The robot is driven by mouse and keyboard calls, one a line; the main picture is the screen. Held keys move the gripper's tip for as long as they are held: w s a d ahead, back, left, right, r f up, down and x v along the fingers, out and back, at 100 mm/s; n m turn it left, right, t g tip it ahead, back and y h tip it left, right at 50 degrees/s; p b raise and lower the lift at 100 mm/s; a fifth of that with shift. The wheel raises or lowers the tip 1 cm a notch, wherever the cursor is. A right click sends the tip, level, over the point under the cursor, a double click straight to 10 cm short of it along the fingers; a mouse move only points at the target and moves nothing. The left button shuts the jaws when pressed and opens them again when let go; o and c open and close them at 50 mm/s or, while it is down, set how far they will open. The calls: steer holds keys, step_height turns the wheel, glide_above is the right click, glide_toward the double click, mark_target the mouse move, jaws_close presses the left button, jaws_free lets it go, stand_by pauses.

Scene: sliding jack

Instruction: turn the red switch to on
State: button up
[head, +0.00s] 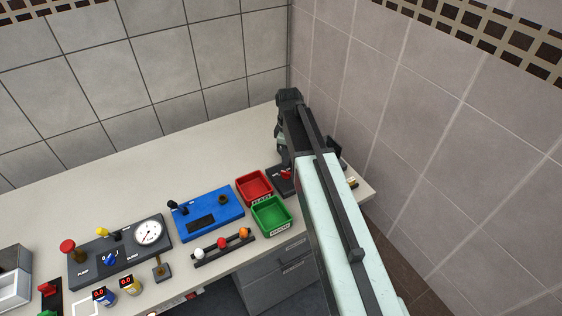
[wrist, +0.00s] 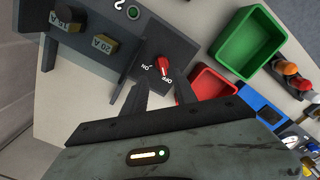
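The red switch (wrist: 163,67) is a small red knob on a dark panel, with ON and OFF lettering beside it in the wrist view. A small green round part sits just beyond it on the panel. In the head view the red switch (head: 286,174) shows at the left edge of my arm, which hides part of its panel. My gripper (wrist: 162,86) is open, with its two dark fingers apart and pointing toward the panel. The knob appears between and just beyond the fingertips, and nothing is held. I cannot tell whether a finger touches it.
A red tray (head: 254,187) and a green tray (head: 271,217) stand left of the switch panel. A blue box (head: 206,214) is further left. In the wrist view a dark stand with 15 A and 20 A blocks (wrist: 82,30) is close on the left. A tiled wall rises at the right.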

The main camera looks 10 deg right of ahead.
mark_target(286, 172)
steer(key=shift+s+a+f+b, duration=0.1)
steer(key=shift+s+f+b, duration=0.05)
steer(key=shift+f+b, duration=0.2)
step_height(286, 172, down, 7)
steer(key=b, duration=0.7)
steer(key=shift+a+f, duration=0.15)
jaws_close()
